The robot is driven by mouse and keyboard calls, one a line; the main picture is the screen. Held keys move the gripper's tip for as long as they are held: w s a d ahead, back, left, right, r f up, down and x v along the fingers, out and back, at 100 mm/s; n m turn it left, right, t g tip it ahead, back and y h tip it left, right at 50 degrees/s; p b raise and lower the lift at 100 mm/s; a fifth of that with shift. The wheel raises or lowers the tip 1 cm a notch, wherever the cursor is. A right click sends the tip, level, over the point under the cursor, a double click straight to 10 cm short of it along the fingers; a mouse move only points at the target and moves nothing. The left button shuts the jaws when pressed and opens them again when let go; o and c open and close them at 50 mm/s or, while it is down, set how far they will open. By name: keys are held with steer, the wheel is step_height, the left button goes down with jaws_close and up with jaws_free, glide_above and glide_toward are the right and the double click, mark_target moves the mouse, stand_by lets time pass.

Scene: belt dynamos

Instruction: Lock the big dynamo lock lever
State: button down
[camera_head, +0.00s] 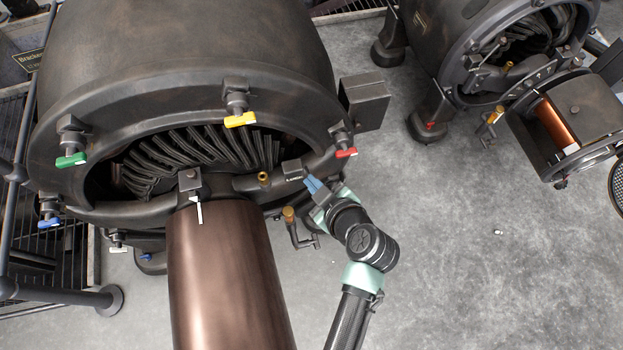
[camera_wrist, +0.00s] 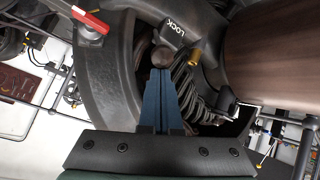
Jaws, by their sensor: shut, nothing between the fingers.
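The big dynamo (camera_head: 180,60) fills the upper left of the head view, with its open round front facing me. A dark block marked LOCK (camera_wrist: 168,32) sits on its front ring in the wrist view. It appears as a small dark block (camera_head: 293,170) in the head view. A rounded dark knob (camera_wrist: 162,57) lies just below the block in the wrist view; I cannot tell whether it is the lever's end. My gripper (camera_head: 309,181) is shut and empty. Its blue fingers (camera_wrist: 158,75) point at the knob, close to or touching it.
A copper-brown cylinder (camera_head: 225,270) projects from the dynamo's front. Red (camera_head: 346,153), yellow (camera_head: 240,120) and green (camera_head: 71,160) handles sit around the rim. A brass-topped crank (camera_head: 290,214) hangs left of my wrist. A smaller dynamo (camera_head: 470,50) stands upper right.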

step_height(320, 180, up, 3)
steer(key=w+a+p, duration=0.2)
steer(key=a, duration=0.1)
steer(key=s+f+v, duration=0.1)
steer(key=f+v, duration=0.1)
steer(key=v, duration=0.8)
steer(key=w+d+r+m+t+h, duration=0.1)
steer(key=w+r+t, duration=0.3)
steer(key=r, duration=0.6)
steer(key=w+d+r+m+t+h, duration=0.15)
steer(key=w+r, duration=0.35)
steer(key=r, duration=0.5)
steer(key=w+r+m+t+h, duration=0.1)
steer(key=w+r+m+t, duration=0.3)
steer(key=r, duration=0.6)
steer(key=s+a+r+m+t+p, duration=0.1)
steer(key=s+r+t+p, duration=0.2)
steer(key=r, duration=1.3)
steer(key=s+a+r+m+t+h+p, duration=0.1)
steer(key=r+p, duration=0.7)
steer(key=r, duration=0.8)
steer(key=s+a+r+m+t+h+p, duration=0.1)
steer(key=s+r+t+p, duration=0.4)
steer(key=r, duration=1.1)
steer(key=shift+s+r+m+p, duration=0.15)
steer(key=shift+s+m+p, duration=0.4)
steer(key=shift+s, duration=0.55)
steer(key=shift+a, duration=0.15)
